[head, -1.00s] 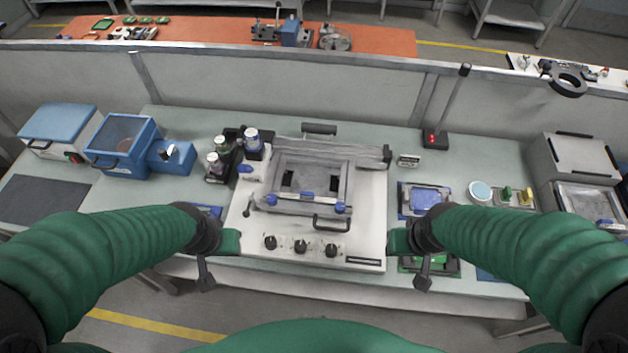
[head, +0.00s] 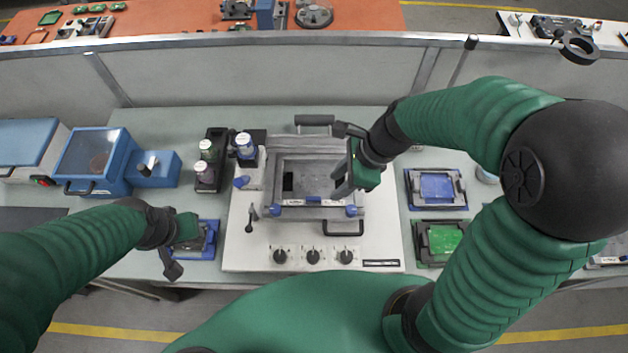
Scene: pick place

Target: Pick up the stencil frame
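The stencil frame, a grey rectangular frame (head: 272,168), lies on the white printer (head: 240,258) at the middle of the table. Blue clamps sit at its front edge. My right gripper (head: 342,180) is over the frame's right side, its dark fingers apart, with nothing seen between them. It hides part of that side, and I cannot tell whether it touches the frame. My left gripper (head: 208,238) is low at the left of the printer, over a blue-edged tray (head: 208,254). Its fingers are too dark and small to tell open from shut.
A blue machine (head: 98,165) is at the left. A blue-panelled fixture (head: 437,187) and a green board in a fixture (head: 443,238) lie at the right. A grey partition (head: 250,75) runs behind.

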